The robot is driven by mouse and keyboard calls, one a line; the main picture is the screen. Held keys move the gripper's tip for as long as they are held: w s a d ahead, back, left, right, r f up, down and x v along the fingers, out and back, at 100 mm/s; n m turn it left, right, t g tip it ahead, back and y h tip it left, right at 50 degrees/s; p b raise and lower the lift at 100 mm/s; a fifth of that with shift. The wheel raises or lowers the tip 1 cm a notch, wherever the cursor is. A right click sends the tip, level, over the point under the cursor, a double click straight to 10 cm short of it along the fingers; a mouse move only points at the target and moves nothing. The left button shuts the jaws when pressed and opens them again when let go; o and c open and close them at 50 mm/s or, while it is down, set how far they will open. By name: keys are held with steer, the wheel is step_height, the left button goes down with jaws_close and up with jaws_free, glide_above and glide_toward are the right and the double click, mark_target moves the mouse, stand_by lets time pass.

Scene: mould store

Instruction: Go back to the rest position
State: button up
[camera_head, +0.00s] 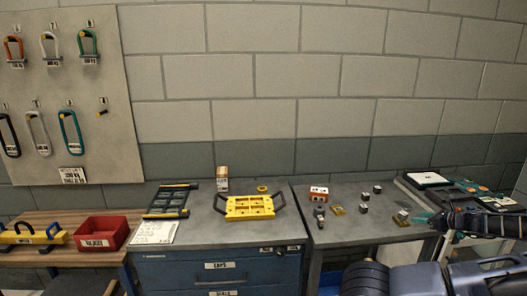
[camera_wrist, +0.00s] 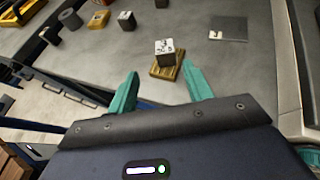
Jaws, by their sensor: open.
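My gripper (camera_wrist: 158,70) shows in the wrist view with its two teal fingers spread apart. In the head view the gripper (camera_head: 424,218) is at the right, over the right end of the grey bench, with my arm coming in from the right edge. In the wrist view a pale cube with dark markings (camera_wrist: 165,46) sits on a small wooden block (camera_wrist: 164,71). Both appear just beyond the fingertips, and nothing is seen held.
Several small blocks and an orange-white box (camera_head: 318,194) stand on the grey bench (camera_head: 350,232). A yellow handled fixture (camera_head: 250,207) is on the blue drawer cabinet (camera_head: 220,272). A red bin (camera_head: 102,233) stands left. Trays (camera_head: 428,179) lie back right. A block wall closes the back.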

steer(key=shift+w+a+f+n+g, duration=0.2)
steer(key=shift+w+a+n+g, duration=0.5)
steer(key=shift+w+a+g, duration=0.45)
steer(key=shift+w+a+r+n+g, duration=0.35)
steer(key=shift+w+a+n+g, duration=0.1)
steer(key=shift+n+g, duration=0.2)
steer(key=a+r+n+g+h, duration=0.3)
steer(key=a+r+n, duration=0.5)
steer(key=a+r, duration=0.5)
steer(key=a+r+n+g+h, duration=0.2)
steer(key=a+r+n, duration=0.65)
steer(key=a, duration=0.85)
steer(key=s+a+r+n+t, duration=0.1)
steer(key=s+a+r+n, duration=0.2)
steer(key=s+a+r, duration=0.4)
steer(key=s+a+n, duration=0.5)
steer(key=s+n, duration=0.3)
steer(key=s, duration=0.3)
steer(key=shift+s+a+f+n+t, duration=0.15)
steer(key=shift+a+f+n+t, duration=0.15)
